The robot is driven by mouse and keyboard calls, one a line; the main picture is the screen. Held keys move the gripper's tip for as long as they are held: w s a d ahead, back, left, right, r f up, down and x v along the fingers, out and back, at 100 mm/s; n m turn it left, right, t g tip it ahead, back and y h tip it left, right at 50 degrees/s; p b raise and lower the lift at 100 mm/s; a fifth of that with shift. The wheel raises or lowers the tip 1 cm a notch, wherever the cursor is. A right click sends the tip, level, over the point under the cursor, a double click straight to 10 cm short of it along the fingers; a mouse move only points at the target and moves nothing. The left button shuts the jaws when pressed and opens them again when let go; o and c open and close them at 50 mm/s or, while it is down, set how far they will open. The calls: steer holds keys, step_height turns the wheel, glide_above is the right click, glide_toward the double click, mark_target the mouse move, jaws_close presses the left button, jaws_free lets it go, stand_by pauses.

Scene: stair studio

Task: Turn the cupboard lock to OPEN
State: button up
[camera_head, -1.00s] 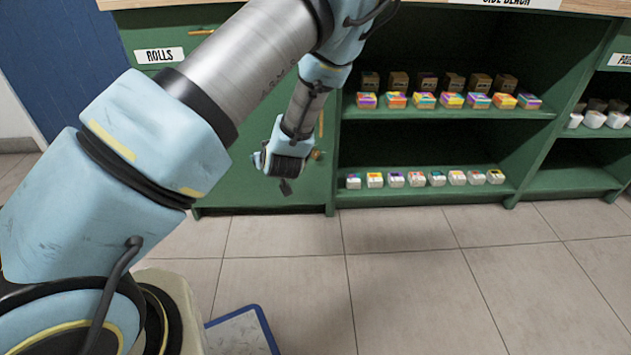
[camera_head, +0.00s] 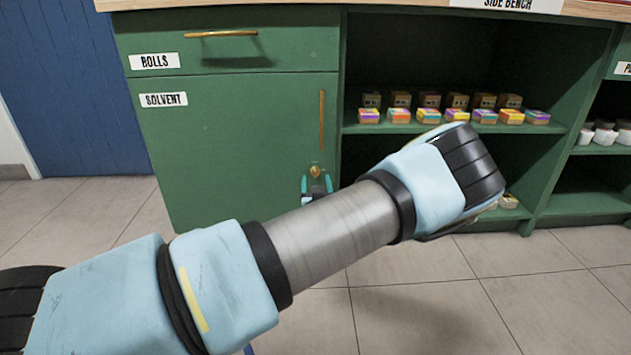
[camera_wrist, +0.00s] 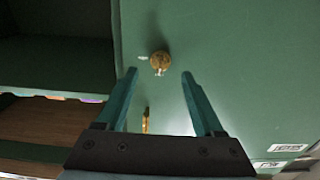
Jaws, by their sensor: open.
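The cupboard lock is a small round brass knob (camera_head: 315,171) low on the right side of the green SOLVENT door (camera_head: 225,150). In the wrist view the lock (camera_wrist: 160,62) lies just ahead of my gripper's fingertips, about midway between them. Small white marks sit beside and on it, too small to read. My gripper (camera_head: 317,186) is open, with teal fingers pointing at the door. In the wrist view its fingers (camera_wrist: 159,74) are spread with nothing between the tips. I cannot tell how far the tips are from the door.
A vertical brass handle (camera_head: 321,120) is above the lock; in the wrist view it shows (camera_wrist: 146,121) between the fingers, lower down. A ROLLS drawer (camera_head: 230,48) is above the door. Open shelves (camera_head: 440,129) with small boxes stand at right, partly behind my arm. The tiled floor is clear.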

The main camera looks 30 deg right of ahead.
mark_target(315, 173)
steer(key=shift+b+x, duration=0.45)
steer(key=shift+x, duration=1.55)
steer(key=shift+c, duration=0.2)
jaws_close()
